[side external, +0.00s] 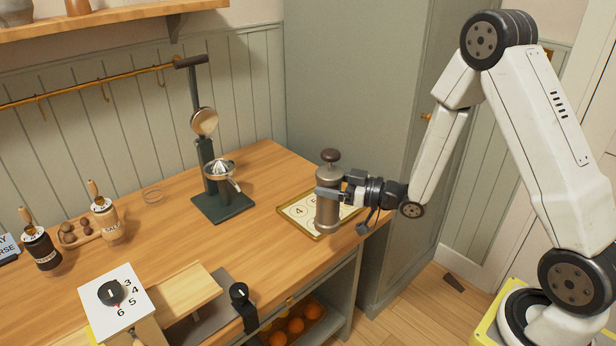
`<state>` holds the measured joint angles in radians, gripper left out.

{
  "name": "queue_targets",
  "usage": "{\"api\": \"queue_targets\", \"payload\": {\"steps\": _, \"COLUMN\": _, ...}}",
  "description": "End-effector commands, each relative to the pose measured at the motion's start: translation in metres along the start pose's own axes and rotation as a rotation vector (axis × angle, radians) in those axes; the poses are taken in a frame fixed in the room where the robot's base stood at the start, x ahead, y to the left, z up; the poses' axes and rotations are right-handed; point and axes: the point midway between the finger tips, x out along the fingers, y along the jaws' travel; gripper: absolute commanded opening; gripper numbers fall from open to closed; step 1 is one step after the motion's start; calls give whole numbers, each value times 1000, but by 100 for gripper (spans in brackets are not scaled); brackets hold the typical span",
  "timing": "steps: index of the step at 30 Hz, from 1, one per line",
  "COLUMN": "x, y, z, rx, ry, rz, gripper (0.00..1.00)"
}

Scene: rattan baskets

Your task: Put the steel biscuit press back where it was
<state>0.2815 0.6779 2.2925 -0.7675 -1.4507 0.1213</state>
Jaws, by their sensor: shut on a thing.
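The steel biscuit press (328,205) is an upright metal cylinder with a dark round knob on top. My gripper (328,193) is shut around its body from the right. The press is in front of a gold-rimmed tray (285,211) with pale numbered spots, of which a 4 shows. The press and gripper hide part of the tray and its other marks. I cannot tell whether the base of the press touches the tray or hangs above it.
A tall dark citrus press (222,204) stands left of the tray. A white dial box (117,299) is at the front left. Two labelled bottles (41,248) (106,220) stand at the far left. The wooden counter (265,250) is clear in the middle. A grey cabinet (350,80) rises behind.

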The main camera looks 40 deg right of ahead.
Motion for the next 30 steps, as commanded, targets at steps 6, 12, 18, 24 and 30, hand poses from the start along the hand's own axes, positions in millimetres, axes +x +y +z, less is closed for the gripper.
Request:
{"api": "queue_targets", "payload": {"steps": 6, "x": 14, "y": -45, "z": -1, "rx": -2, "ry": 2, "rz": -77, "gripper": 0}}
{"api": "queue_targets", "payload": {"steps": 12, "x": 17, "y": -63, "z": 0, "rx": -4, "ry": 0, "rz": -107, "gripper": 0}}
{"api": "queue_targets", "payload": {"steps": 18, "x": 18, "y": -66, "z": 0, "rx": -4, "ry": 0, "rz": -111, "gripper": 0}}
{"api": "queue_targets", "payload": {"steps": 24, "x": 25, "y": -63, "z": 3, "rx": -4, "ry": 1, "rz": -111, "gripper": 0}}
{"api": "queue_targets", "payload": {"steps": 30, "x": 44, "y": -55, "z": 13, "rx": -4, "ry": 0, "rz": -111, "gripper": 0}}
